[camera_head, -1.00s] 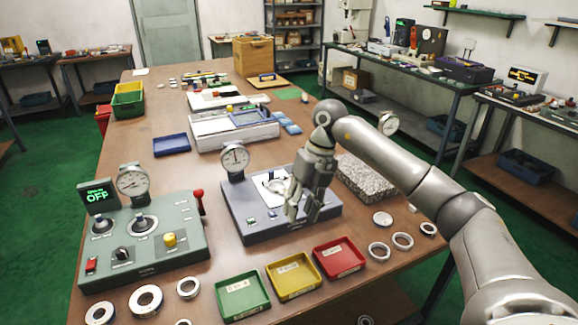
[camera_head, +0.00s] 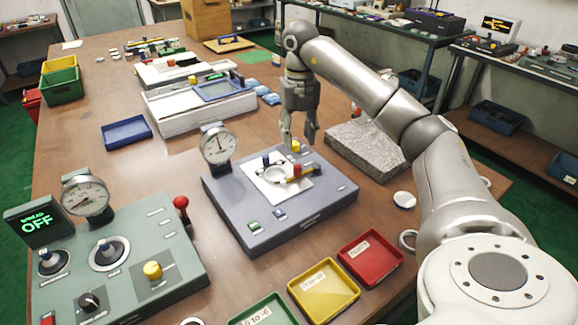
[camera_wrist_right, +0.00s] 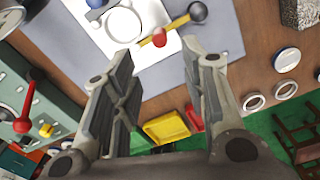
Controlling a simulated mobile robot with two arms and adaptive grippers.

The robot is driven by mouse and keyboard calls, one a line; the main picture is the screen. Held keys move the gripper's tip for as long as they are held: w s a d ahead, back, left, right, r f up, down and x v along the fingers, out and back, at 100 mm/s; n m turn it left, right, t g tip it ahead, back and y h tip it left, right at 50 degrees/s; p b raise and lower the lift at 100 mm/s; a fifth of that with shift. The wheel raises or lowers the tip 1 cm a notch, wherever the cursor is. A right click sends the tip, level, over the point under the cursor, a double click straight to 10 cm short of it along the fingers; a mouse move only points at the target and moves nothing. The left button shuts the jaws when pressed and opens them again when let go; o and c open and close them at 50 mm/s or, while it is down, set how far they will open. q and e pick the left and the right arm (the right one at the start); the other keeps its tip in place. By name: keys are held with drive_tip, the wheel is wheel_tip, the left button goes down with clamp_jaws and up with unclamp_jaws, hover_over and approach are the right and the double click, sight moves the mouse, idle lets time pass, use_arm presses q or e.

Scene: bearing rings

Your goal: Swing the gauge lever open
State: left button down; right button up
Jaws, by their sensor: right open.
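The grey gauge fixture (camera_head: 318,207) stands mid-table, with a round dial gauge (camera_head: 218,144) at its back left. A bright ring (camera_head: 273,174) lies on its white plate. The gauge lever (camera_head: 295,171), a yellow bar with a red part, lies beside the ring; the right wrist view shows its yellow bar (camera_wrist_right: 178,25), red knob (camera_wrist_right: 159,37) and a dark ball at one end. My right gripper (camera_head: 299,146) is open and empty, above the fixture's far edge, with a yellow knob showing between its fingers. The lever lies outside the fingers. My left gripper is not in view.
A green control box (camera_head: 150,225) with a red-knobbed lever stands at left. Yellow (camera_head: 325,312) and red (camera_head: 371,280) trays sit in front. A speckled stone block (camera_head: 366,151) lies right of the fixture, near my right arm.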

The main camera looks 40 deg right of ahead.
sight(298, 165)
wheel_tip(298, 165, down, 11)
drive_tip(key=shift+s+r+p, duration=0.1)
drive_tip(key=shift+r+p, duration=0.1)
drive_tip(key=shift+p, duration=0.1)
clamp_jaws()
idle(0.3)
